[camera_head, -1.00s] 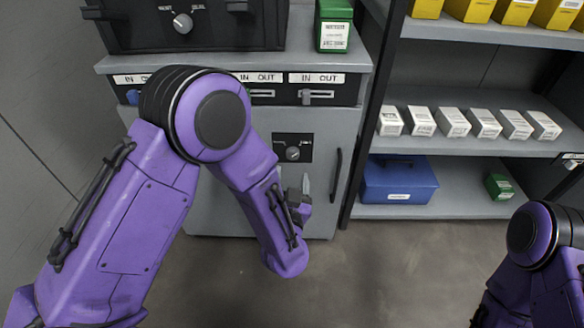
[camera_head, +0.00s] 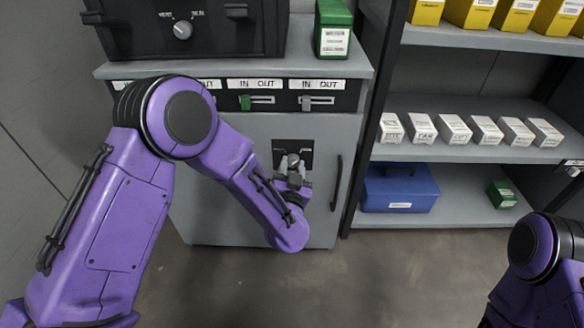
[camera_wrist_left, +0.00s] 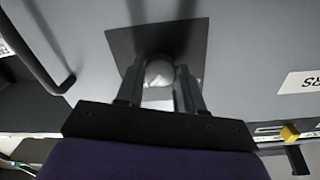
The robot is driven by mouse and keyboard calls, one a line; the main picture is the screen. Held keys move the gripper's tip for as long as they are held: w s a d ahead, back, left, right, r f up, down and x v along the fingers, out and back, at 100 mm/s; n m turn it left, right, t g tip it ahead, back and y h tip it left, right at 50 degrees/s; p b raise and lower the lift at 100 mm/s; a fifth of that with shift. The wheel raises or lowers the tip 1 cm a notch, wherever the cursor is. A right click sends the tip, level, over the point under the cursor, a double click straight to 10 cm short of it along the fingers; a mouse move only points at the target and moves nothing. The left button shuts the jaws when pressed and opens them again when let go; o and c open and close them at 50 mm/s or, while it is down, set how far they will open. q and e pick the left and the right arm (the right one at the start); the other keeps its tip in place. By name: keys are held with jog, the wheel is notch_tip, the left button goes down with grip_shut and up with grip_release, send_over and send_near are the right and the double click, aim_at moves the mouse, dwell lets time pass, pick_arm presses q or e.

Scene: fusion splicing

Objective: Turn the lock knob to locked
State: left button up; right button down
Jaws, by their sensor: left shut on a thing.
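The lock knob (camera_wrist_left: 160,72) is a round silver knob on a dark square plate (camera_wrist_left: 192,38) on the grey cabinet door. In the head view the plate (camera_head: 306,148) sits left of the door handle. My left gripper (camera_head: 290,165) is at the plate, its two fingers on either side of the knob and shut on it; the fingers also show in the left wrist view (camera_wrist_left: 160,90). The knob's pointer and the plate's markings are not readable. My right arm's purple links show at the lower right, but its gripper is out of view.
The cabinet's vertical dark handle (camera_head: 337,182) is just right of my left gripper. Slide levers marked IN and OUT (camera_head: 307,103) are above the plate. A black box (camera_head: 200,30) and green carton (camera_head: 333,30) stand on top. Shelves with a blue box (camera_head: 400,188) are on the right.

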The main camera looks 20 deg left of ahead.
pick_arm(q)
jog(key=n+p, duration=0.1)
jog(key=n, duration=0.2)
jog(key=shift+n, duration=0.4)
jog(key=n+p, duration=0.1)
jog(key=n, duration=0.3)
jog(key=shift+d+n, duration=0.1)
jog(key=shift+n, duration=0.2)
jog(key=n, duration=0.4)
jog(key=shift+n+p, duration=0.3)
jog(key=shift+p, duration=0.05)
jog(key=shift+n+y, duration=0.3)
jog(key=shift+n, duration=2.4)
jog(key=o, duration=1)
jog(key=shift+o, duration=0.2)
jog(key=shift+d, duration=0.1)
